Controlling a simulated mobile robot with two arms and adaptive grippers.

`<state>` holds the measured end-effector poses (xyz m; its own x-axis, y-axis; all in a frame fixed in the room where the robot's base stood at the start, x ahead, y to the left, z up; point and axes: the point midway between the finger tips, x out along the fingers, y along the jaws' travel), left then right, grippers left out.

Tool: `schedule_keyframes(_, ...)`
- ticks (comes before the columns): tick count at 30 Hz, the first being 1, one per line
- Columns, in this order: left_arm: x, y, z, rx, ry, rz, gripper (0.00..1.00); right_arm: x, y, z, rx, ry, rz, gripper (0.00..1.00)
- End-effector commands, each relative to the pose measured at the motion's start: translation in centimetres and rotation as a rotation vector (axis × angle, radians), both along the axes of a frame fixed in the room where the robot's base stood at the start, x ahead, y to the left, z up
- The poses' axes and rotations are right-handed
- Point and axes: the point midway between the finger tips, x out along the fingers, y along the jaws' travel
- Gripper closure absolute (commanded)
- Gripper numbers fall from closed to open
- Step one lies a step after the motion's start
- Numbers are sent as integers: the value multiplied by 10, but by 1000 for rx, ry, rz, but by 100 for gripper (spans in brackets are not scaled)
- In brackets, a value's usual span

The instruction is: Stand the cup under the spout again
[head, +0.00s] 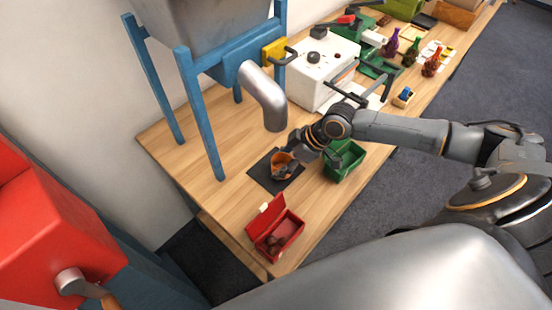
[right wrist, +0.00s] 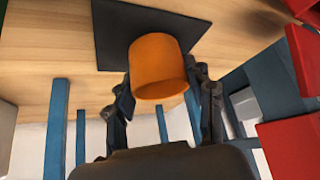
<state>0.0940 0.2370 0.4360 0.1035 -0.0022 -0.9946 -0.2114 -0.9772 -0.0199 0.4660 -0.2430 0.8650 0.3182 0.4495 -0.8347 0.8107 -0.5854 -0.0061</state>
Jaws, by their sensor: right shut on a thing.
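The orange cup (head: 279,167) is on or just above the black mat (head: 261,178), below the metal spout (head: 265,98). In the head view chestnuts or something dark shows inside the cup. My right gripper (head: 291,154) is shut on the cup from the right. The right wrist view shows the cup (right wrist: 157,67) between the fingers of the right gripper (right wrist: 165,92), over the dark mat (right wrist: 112,35). I cannot tell whether the cup touches the mat. My left gripper is not in view.
An open red box (head: 287,233) with brown contents stands near the table's front corner. A green bin (head: 345,160) is under my right arm. Blue legs (head: 203,122) hold the hopper. A white machine (head: 312,75) stands behind. Bare wood lies left of the mat.

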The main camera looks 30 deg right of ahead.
Motion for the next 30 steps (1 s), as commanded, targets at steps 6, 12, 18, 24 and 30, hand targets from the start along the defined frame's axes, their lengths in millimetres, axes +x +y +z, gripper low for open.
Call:
schedule_keyframes(6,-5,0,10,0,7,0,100,21,7,-9,0,3,-1,100)
schedule_keyframes(12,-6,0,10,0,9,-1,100,21,7,-15,0,-2,0,100)
schedule_keyframes(18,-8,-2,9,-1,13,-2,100,20,7,-16,0,0,1,43)
schedule_keyframes(24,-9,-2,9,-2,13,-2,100,20,7,-16,0,0,0,24)
schedule_keyframes(30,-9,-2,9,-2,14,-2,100,20,7,-15,0,0,1,24)
